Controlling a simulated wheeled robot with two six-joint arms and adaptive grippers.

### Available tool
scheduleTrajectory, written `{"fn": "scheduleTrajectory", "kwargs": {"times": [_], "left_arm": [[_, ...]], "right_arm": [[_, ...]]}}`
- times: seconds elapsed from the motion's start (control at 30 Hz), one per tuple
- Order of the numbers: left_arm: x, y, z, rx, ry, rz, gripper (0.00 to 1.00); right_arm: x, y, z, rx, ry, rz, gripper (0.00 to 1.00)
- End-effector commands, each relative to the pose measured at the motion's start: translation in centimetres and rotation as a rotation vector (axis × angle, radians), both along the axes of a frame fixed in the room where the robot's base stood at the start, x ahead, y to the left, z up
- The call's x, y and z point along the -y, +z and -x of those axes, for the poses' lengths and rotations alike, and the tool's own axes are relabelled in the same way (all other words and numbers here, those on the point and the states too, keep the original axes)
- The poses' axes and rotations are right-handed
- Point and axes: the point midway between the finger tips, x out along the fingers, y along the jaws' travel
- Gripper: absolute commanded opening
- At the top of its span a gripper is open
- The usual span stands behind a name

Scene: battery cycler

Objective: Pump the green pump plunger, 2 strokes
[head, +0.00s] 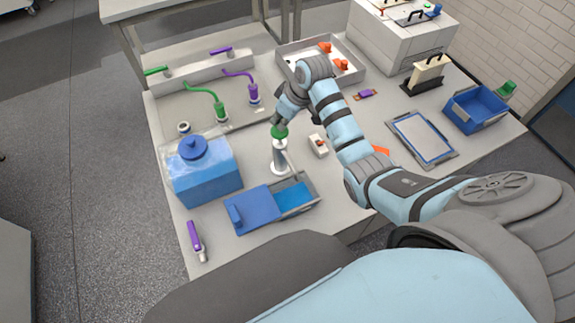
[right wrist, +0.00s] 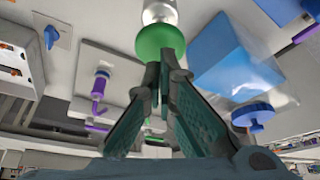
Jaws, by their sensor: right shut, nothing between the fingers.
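The green pump plunger (head: 279,132) tops a white and metal pump body (head: 281,158) that stands upright on the table. My right gripper (head: 281,122) is directly above the plunger with its fingers pointing down and shut, nothing between them. In the right wrist view, the shut fingertips (right wrist: 160,68) are at the green plunger (right wrist: 160,40), touching it or very close; I cannot tell which. My left gripper does not show.
A blue tank (head: 205,178) stands left of the pump, and a blue-lidded box (head: 256,208) in front. A small white block (head: 318,146) is just right. Green and purple taps (head: 207,98) are behind. A framed panel (head: 424,137) lies further right.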

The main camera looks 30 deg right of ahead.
Motion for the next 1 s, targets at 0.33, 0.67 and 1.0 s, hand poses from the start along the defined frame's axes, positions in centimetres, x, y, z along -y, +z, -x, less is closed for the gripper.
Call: {"fn": "scheduleTrajectory", "kwargs": {"times": [0.33, 0.67, 1.0], "left_arm": [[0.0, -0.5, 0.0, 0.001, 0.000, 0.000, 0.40], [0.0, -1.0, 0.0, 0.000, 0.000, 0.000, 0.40], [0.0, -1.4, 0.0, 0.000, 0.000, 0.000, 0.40]], "right_arm": [[0.0, -1.3, 0.0, 0.000, 0.000, 0.000, 0.00], [0.0, -2.6, 0.1, -0.002, 0.000, 0.000, 0.00], [0.0, -3.8, 0.1, -0.003, 0.000, 0.001, 0.00]]}}
